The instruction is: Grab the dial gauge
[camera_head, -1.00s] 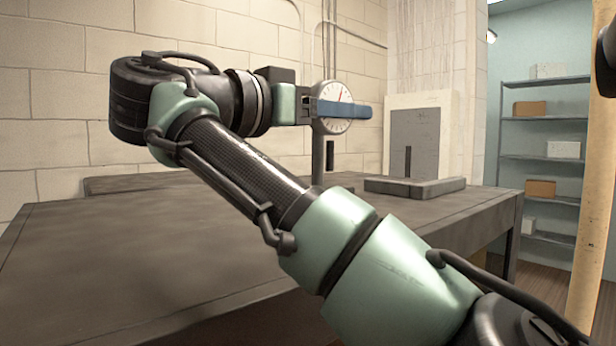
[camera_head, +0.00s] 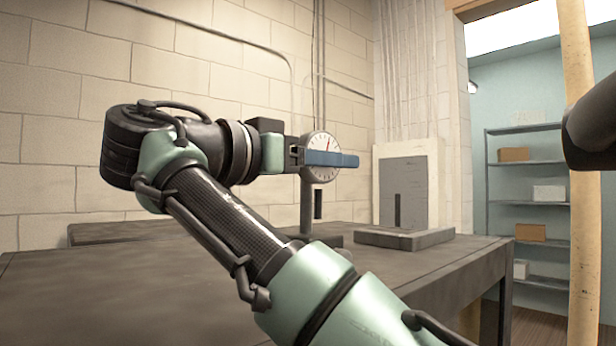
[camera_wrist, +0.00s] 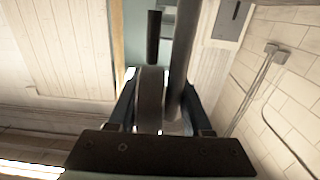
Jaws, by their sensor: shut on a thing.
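The dial gauge (camera_head: 320,144) has a round white face with a red needle, beside a grey upright post (camera_head: 307,205) above the bench. My gripper (camera_head: 325,158) is shut on the gauge; a blue finger crosses the front of the dial and hides its middle. In the wrist view, the gauge's grey rounded edge (camera_wrist: 150,98) sits between the two fingers of my gripper (camera_wrist: 160,112), next to the post (camera_wrist: 182,60). A dark stem sticks out past the gauge there. I cannot tell whether the gauge still touches the post.
The dark bench top (camera_head: 130,285) is mostly bare. A flat grey slab (camera_head: 405,238) lies to the right of the post, before a pale panel with a grey plate (camera_head: 403,190). A brick wall is close behind. Shelves with boxes (camera_head: 530,232) and a wooden pole (camera_head: 583,180) stand at right.

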